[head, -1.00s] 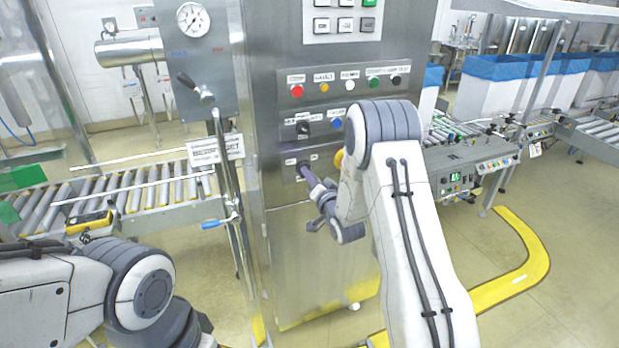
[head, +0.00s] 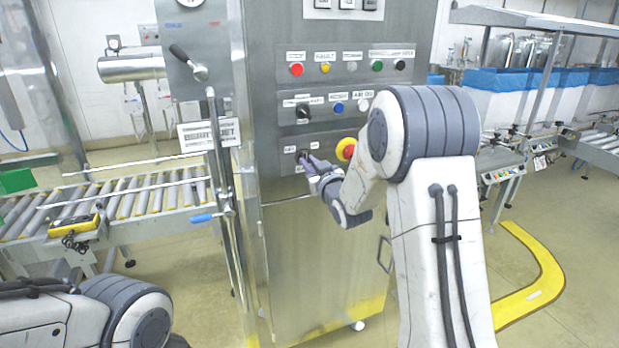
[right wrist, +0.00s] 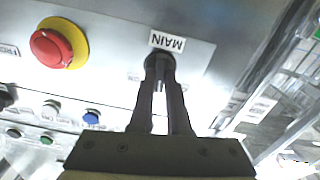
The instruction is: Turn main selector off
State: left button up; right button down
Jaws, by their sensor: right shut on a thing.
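The main selector (right wrist: 158,66) is a small dark knob on the steel cabinet's lower panel, below the MAIN label (right wrist: 167,41) in the right wrist view. My right gripper (right wrist: 160,88) is shut on it, one finger on each side. In the head view the right gripper (head: 310,163) reaches the panel from the right, and its fingers largely hide the knob. I cannot tell which marking the knob points to. My left arm shows at the lower left of the head view, but its gripper is out of the picture.
A red emergency button on a yellow base (head: 346,149) sits close to the right of my right gripper. Above are another black selector (head: 303,111), a blue button (head: 339,108) and a row of coloured buttons. A roller conveyor (head: 120,205) stands left of the cabinet (head: 315,250).

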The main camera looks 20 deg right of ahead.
jog(key=shift+a+n+b, duration=0.1)
jog(key=shift+n+b, duration=3.5)
jog(key=shift+b, duration=0.8)
jog(key=c, duration=0.9)
grip_release()
jog(key=s+b, duration=0.1)
jog(key=s, duration=0.9)
jog(key=shift+s, duration=0.25)
